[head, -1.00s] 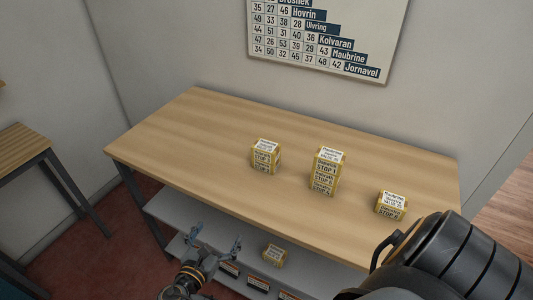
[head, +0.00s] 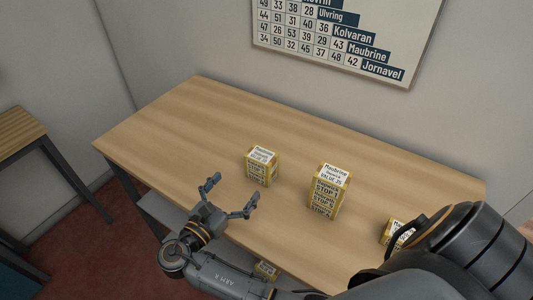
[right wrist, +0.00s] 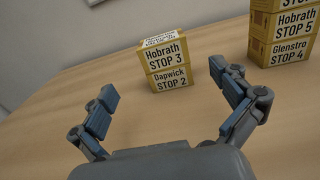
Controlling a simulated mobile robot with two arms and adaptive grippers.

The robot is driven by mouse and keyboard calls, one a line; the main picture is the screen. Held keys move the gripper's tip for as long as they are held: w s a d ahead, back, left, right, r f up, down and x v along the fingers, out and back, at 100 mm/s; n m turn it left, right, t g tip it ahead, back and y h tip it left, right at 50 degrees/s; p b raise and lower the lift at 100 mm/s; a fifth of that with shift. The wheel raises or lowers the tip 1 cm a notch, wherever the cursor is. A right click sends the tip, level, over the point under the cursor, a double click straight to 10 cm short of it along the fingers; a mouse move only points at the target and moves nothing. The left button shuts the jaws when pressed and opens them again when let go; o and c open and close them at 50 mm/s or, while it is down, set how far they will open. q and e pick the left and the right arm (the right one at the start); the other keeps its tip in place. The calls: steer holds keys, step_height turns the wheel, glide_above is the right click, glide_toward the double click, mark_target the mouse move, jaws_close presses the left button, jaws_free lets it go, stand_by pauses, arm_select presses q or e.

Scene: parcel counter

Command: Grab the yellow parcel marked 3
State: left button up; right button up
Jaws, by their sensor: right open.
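The yellow parcel marked 3 (right wrist: 163,57) reads "Hobrath STOP 3" in the right wrist view. It sits on top of a parcel marked "Dapwick STOP 2" (right wrist: 172,81), on the wooden counter. In the head view this short stack (head: 261,168) stands left of the middle of the counter. My right gripper (head: 231,194) is open and empty, left of and nearer than the stack, its fingers pointing toward the counter. In the right wrist view the stack lies beyond and between the two fingers, apart from them. My left gripper is not in view.
A taller parcel stack (head: 327,191) stands to the right on the counter (head: 175,130). A parcel (head: 393,232) farther right is partly hidden by my arm. Another (head: 266,268) is low, below the front edge. A number board (head: 340,35) hangs behind. The counter's left is clear.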

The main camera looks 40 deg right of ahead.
mark_target(256, 162)
steer(key=x, duration=0.3)
steer(key=p+x, duration=0.1)
steer(key=x, duration=0.1)
steer(key=shift+d+r, duration=0.25)
steer(key=shift+d, duration=0.05)
steer(key=shift+w+d+f, duration=0.1)
steer(key=shift+w+d, duration=0.1)
steer(key=shift+d, duration=0.1)
steer(key=shift+w+d+r+p, duration=0.2)
steer(key=shift+d+p, duration=0.1)
steer(key=shift+d, duration=0.1)
steer(key=x, duration=0.1)
steer(key=p+x, duration=0.1)
steer(key=x, duration=0.2)
steer(key=shift+s+d+r+p, duration=0.1)
steer(key=shift+d+r+p, duration=0.15)
steer(key=shift+p, duration=0.1)
steer(key=shift+d+f, duration=0.1)
steer(key=shift+c, duration=0.6)
steer(key=c, duration=0.4)
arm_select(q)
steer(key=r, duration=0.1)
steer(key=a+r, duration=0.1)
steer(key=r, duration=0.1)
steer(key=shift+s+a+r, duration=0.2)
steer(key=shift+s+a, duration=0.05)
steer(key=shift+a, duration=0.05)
arm_select(e)
steer(key=c, duration=0.8)
